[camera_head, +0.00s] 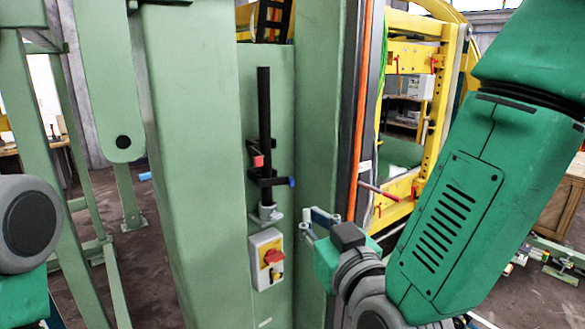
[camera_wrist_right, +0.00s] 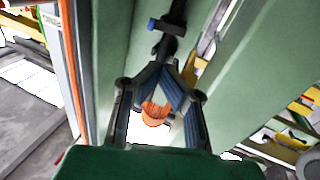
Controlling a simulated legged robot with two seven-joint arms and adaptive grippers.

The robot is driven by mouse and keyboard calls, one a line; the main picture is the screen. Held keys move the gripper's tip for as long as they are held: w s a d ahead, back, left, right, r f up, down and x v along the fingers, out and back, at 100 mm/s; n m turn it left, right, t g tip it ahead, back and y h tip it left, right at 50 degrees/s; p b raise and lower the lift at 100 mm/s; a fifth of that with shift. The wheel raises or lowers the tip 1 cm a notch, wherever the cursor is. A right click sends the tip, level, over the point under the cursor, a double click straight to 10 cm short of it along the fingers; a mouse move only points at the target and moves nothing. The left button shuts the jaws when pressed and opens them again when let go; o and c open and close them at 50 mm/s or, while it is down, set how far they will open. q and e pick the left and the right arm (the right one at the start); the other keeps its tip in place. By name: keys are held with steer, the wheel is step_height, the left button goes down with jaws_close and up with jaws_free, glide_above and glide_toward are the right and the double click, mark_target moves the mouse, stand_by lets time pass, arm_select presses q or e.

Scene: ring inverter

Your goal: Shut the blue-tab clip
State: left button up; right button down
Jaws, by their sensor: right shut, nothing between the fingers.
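The blue-tab clip (camera_head: 268,182) is a black clip on a vertical black rod (camera_head: 264,105) on the green column. Its blue tab (camera_head: 292,182) sticks out to the right. In the right wrist view the clip (camera_wrist_right: 171,28) is at the top, with its blue tab (camera_wrist_right: 152,24) to the left. Whether the clip is open or shut I cannot tell. My right gripper (camera_head: 308,220) is below and right of the clip, apart from it. Its fingers (camera_wrist_right: 168,64) meet at the tips, empty, below the clip in the wrist view. My left gripper is out of view.
A red-tab clip (camera_head: 257,160) sits above on the same rod. A grey switch box with a red knob (camera_head: 273,257) is below it. Green columns (camera_head: 190,150) flank the rod. A pinkish-red rod (camera_head: 380,191) juts near the yellow frame (camera_head: 440,90) at right.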

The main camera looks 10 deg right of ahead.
steer(key=s+m+h, duration=0.1)
steer(key=m, duration=0.1)
steer(key=p, duration=0.4)
glide_toward(292, 184)
steer(key=w, duration=0.2)
steer(key=w+a, duration=0.1)
steer(key=w, duration=0.3)
steer(key=shift+w+a+r, duration=0.15)
steer(key=shift+w+a, duration=0.1)
steer(key=shift+w, duration=0.05)
steer(key=shift+w+p, duration=0.3)
steer(key=shift+w, duration=0.35)
